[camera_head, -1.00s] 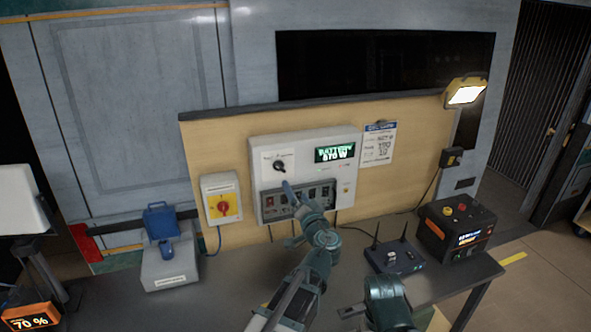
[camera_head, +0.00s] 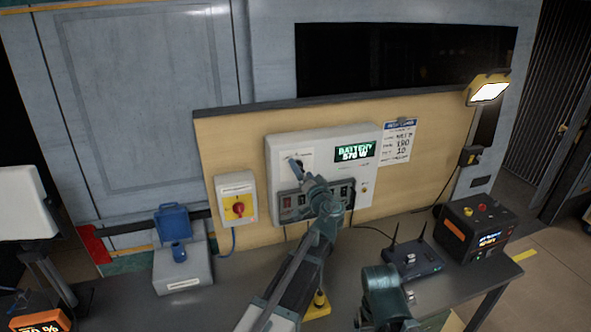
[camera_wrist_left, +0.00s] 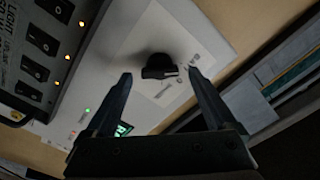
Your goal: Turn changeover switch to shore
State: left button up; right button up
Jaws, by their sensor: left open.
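The changeover switch is a black rotary knob on a pale label plate, on the white power panel (camera_head: 279,143). The knob (camera_wrist_left: 158,66) shows clearly in the left wrist view, its bar lying roughly across the picture. In the left wrist view the left gripper's (camera_wrist_left: 160,77) fingers are open, one on each side of the knob, with a visible gap on both sides. The panel display (camera_head: 355,153) reads BATTERY.
Below the knob is a row of rocker switches (camera_wrist_left: 38,55). A router (camera_head: 412,262) and a black power unit (camera_head: 476,228) stand at right on the bench. My right arm shows low in front.

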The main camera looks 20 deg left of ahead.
pick_arm(q)
jog(key=c, duration=1.4)
jog(key=shift+m, duration=0.3)
jog(key=m, duration=0.4)
jog(key=shift+w+f, duration=0.1)
jog(key=m, duration=0.4)
jog(key=shift+f+m, duration=0.1)
jog(key=shift+m, duration=0.2)
jog(key=shift+f+m+b, duration=0.2)
jog(key=shift+m+b, duration=0.2)
jog(key=shift+m, duration=4.1)
